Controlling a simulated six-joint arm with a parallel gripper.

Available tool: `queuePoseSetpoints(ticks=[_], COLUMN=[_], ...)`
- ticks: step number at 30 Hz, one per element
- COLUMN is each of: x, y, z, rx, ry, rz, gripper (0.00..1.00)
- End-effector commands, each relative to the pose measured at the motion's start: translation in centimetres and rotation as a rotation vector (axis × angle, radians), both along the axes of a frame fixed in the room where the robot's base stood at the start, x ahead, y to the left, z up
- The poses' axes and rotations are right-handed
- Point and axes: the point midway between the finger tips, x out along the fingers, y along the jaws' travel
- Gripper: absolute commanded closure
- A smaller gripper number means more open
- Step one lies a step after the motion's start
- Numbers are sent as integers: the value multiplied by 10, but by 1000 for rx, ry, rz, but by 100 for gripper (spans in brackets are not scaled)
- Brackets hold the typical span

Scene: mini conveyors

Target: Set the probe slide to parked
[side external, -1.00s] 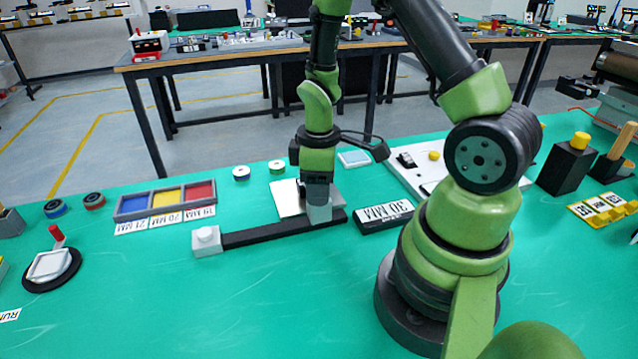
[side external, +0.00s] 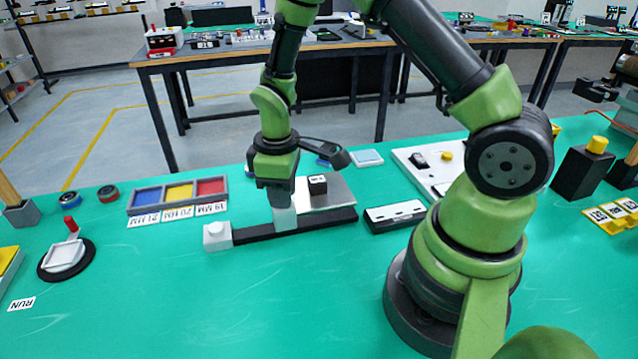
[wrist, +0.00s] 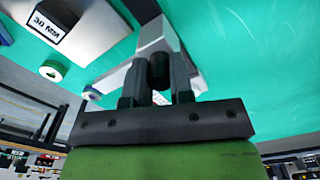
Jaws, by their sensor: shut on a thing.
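The probe slide is a light grey block (side external: 285,217) on a dark rail (side external: 325,225) that lies on the green table. It stands around the middle of the rail, a little toward the left. A white-grey end block (side external: 217,236) with a round knob is at the rail's left end, apart from the slide. My gripper (side external: 283,204) points down and is shut on the slide's upper part. No parked marking is legible.
A silver plate (side external: 342,192) carrying a small dark block (side external: 317,184) lies just behind the rail. A three-colour tray (side external: 178,195) stands behind left. The table in front of the rail is clear.

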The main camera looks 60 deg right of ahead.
Motion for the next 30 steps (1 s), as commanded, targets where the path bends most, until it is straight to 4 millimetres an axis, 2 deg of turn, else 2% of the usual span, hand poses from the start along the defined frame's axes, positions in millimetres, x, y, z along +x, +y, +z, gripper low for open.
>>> queuePoseSetpoints(ticks=[1,6,18,19,21,22,30], x=[11,30,36,36,36,35,34], y=[9,28,36,36,36,35,34], z=[-1,0,1,1,1,1,1], rx=[0,-1,1,1,2,2,0], ry=[-7,-6,-11,-11,-10,-9,-5], rz=[7,2,2,2,1,1,0], gripper=[100,100,100,74,58,53,53])
